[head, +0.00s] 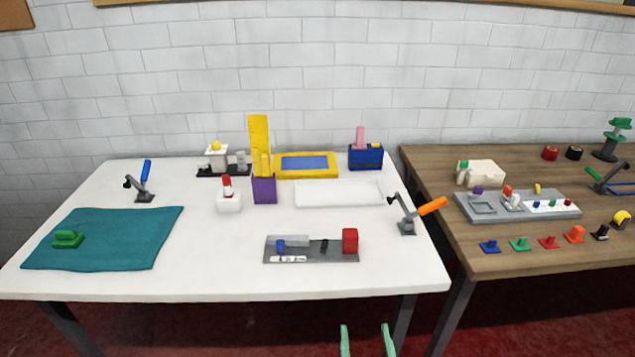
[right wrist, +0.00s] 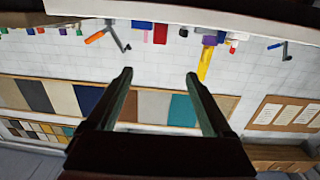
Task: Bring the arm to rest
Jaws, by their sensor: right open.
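My right gripper (head: 367,340) shows at the bottom of the head view, below the front edge of the white table (head: 220,275). Only its two green fingertips are in the picture. They stand apart with nothing between them. In the right wrist view the same two fingers (right wrist: 160,80) are spread wide and empty, with the wall behind them. The rest of the right arm is out of the head view. My left gripper is in neither view.
On the white table are a teal mat (head: 120,250), a grey tray (head: 300,256), a purple holder with yellow pieces (head: 264,190), and lever clamps with a blue handle (head: 146,172) and an orange handle (head: 433,206). A wooden table (head: 460,160) holding many parts stands at right.

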